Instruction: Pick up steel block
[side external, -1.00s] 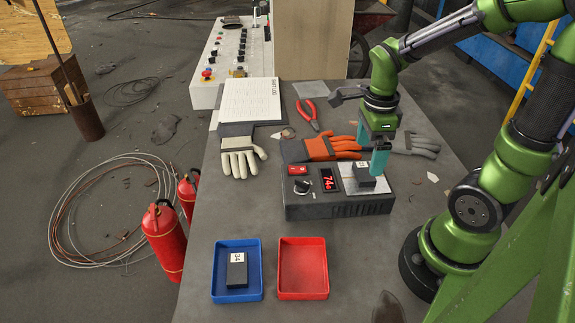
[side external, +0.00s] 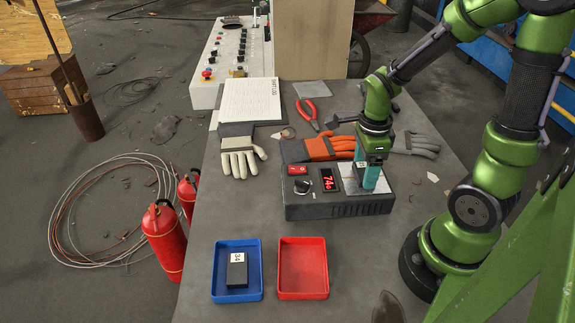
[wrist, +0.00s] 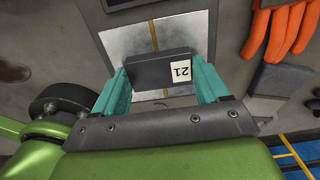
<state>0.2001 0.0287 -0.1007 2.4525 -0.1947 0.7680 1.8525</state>
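A dark block with a white label reading 21 (wrist: 160,70) lies on the pale plate of the scale (side external: 330,208), and it also shows partly behind my gripper in the side view (side external: 360,172). My gripper (wrist: 163,75) is low over the scale, and it also shows in the side view (side external: 370,176). Its teal fingers are apart, one on each side of this block. A thin gap seems to show at the right finger; contact at the left is hard to tell. A second dark block, labelled 34 (side external: 237,275), lies in the blue tray (side external: 222,297).
An empty red tray (side external: 302,270) stands right of the blue tray. The scale has a knob and a red display. The table front is mostly clear.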

